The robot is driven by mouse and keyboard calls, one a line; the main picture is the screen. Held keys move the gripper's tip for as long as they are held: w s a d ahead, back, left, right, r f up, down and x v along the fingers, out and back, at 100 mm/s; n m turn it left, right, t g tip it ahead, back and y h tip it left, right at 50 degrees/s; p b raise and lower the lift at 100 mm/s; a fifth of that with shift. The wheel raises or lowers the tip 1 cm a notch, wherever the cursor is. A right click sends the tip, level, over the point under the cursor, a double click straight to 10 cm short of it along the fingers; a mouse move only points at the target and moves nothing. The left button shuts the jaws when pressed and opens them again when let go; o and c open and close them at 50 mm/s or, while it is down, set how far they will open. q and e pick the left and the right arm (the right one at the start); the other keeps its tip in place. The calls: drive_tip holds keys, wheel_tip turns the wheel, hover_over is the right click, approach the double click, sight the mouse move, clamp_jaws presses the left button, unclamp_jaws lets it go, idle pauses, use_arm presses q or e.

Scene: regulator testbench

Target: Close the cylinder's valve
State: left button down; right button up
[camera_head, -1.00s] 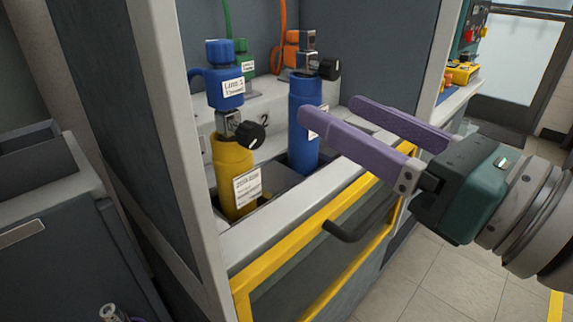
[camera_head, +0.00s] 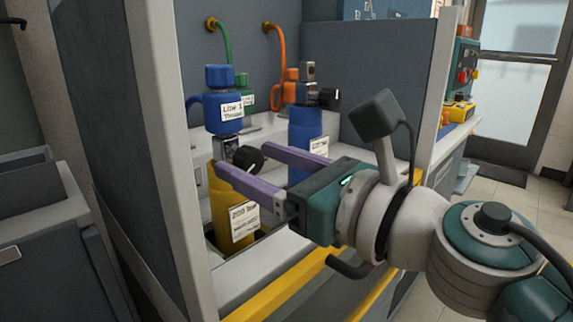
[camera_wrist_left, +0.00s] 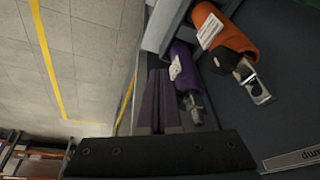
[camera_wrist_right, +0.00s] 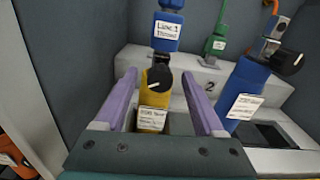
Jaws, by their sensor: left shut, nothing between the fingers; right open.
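The yellow cylinder (camera_head: 226,205) stands upright in the bench opening, with a black valve knob (camera_head: 249,158) on its metal valve and the blue "Line 1" regulator (camera_head: 222,95) above. My right gripper (camera_head: 241,159) is open, its purple fingers reaching toward the valve. In the right wrist view, the knob (camera_wrist_right: 159,79) with its white mark lies between the spread fingers (camera_wrist_right: 158,75); I cannot tell whether they touch it. A blue cylinder (camera_head: 304,140) with its own black knob (camera_head: 329,98) stands to the right. My left gripper (camera_wrist_left: 158,75) is shut and empty.
Grey bench walls (camera_head: 165,130) flank the opening. A yellow-framed front with a dark handle (camera_head: 350,268) lies below my right arm. Green (camera_head: 226,45) and orange (camera_head: 276,60) hoses hang behind. The left wrist view shows orange (camera_wrist_left: 230,38) and purple (camera_wrist_left: 184,70) cylinders.

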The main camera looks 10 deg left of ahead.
clamp_jaws()
idle(0.6)
